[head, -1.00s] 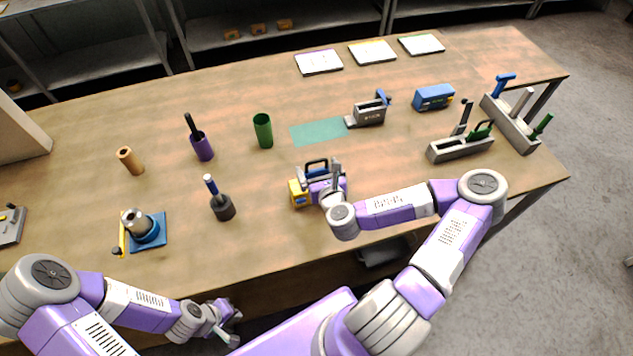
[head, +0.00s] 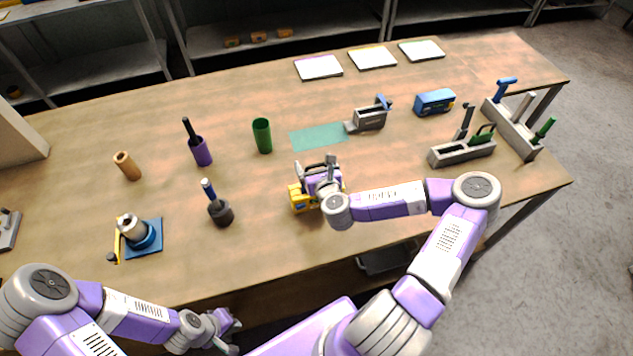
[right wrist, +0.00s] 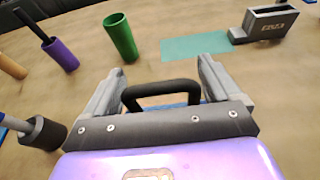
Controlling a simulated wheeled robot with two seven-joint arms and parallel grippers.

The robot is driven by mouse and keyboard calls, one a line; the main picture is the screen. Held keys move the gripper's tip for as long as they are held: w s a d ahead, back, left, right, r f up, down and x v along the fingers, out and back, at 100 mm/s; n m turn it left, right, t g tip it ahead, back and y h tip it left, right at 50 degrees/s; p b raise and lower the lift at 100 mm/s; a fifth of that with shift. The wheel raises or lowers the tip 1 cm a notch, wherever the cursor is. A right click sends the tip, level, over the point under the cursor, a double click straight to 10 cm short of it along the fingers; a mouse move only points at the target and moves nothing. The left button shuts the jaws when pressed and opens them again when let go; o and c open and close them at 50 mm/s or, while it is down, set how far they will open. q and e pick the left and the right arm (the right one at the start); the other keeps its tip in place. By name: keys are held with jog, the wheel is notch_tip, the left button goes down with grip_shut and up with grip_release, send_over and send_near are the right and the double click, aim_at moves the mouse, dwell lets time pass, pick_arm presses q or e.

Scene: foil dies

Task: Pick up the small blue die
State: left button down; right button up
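A die with a dark arched handle (right wrist: 165,86) is at my right gripper (right wrist: 160,70). Only slivers of blue show beneath the handle in the right wrist view; the gripper hides most of the body. In the head view, my right gripper (head: 322,180) is over this spot, with a yellow part (head: 301,201) showing below it. The right fingers are apart, one on each side of the handle, and do not look closed on it. A larger blue block (head: 434,101) stands at the back right. My left gripper (head: 225,325) is off the table's front edge, its fingers unclear.
A purple cup (head: 201,152) and a dark pot with a brush (head: 221,213) stand left. A grey holder (head: 462,151) is right.

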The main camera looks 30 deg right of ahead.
jog(key=c, duration=1.5)
